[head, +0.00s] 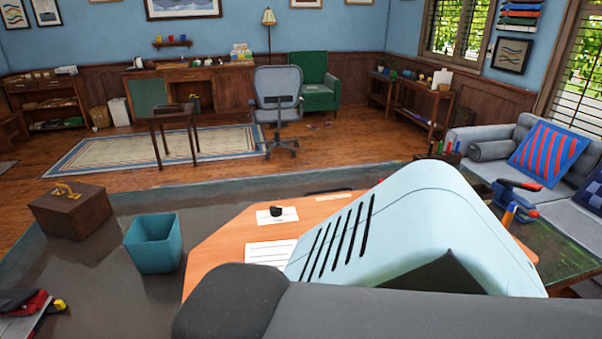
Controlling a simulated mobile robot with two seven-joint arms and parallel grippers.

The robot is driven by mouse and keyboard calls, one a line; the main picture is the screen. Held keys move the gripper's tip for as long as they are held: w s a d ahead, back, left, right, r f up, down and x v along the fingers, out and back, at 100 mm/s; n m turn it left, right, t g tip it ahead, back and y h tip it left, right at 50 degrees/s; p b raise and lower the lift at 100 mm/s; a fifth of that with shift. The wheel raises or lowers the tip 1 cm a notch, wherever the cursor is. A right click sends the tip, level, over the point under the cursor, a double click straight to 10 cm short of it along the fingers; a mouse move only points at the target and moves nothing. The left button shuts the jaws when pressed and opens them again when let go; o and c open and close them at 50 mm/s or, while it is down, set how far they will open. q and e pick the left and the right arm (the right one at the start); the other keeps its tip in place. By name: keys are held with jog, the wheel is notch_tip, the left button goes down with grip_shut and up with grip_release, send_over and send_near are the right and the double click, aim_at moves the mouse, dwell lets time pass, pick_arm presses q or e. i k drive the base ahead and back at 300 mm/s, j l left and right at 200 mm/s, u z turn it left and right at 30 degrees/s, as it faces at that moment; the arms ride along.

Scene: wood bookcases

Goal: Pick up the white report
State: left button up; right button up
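No object is clearly marked as the white report. A white sheet with faint lines (268,254) lies flat on the orange board (222,247) on the near table, partly hidden by a large pale-blue slotted shape. A smaller white sheet (287,216) lies just beyond it, with a small black object (276,211) on top. I cannot tell which sheet is the report. Neither gripper shows in the head view. A dark grey arm part of mine crosses the bottom, and hides the near part of the table.
On the table (95,262) stand a wooden box (70,213) and a teal bin (153,245), left of the board. Red and yellow items (35,303) lie at the lower left. The pale-blue shape (420,225) blocks the right side. A sofa (500,170) stands at right.

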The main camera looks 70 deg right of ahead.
aim_at(277, 254)
jog(key=z, duration=2)
jog(key=k+l+u, duration=0.1)
jog(key=u, duration=1.4)
jog(key=k+z, duration=0.1)
jog(key=z, duration=1.35)
jog(key=u, duration=0.2)
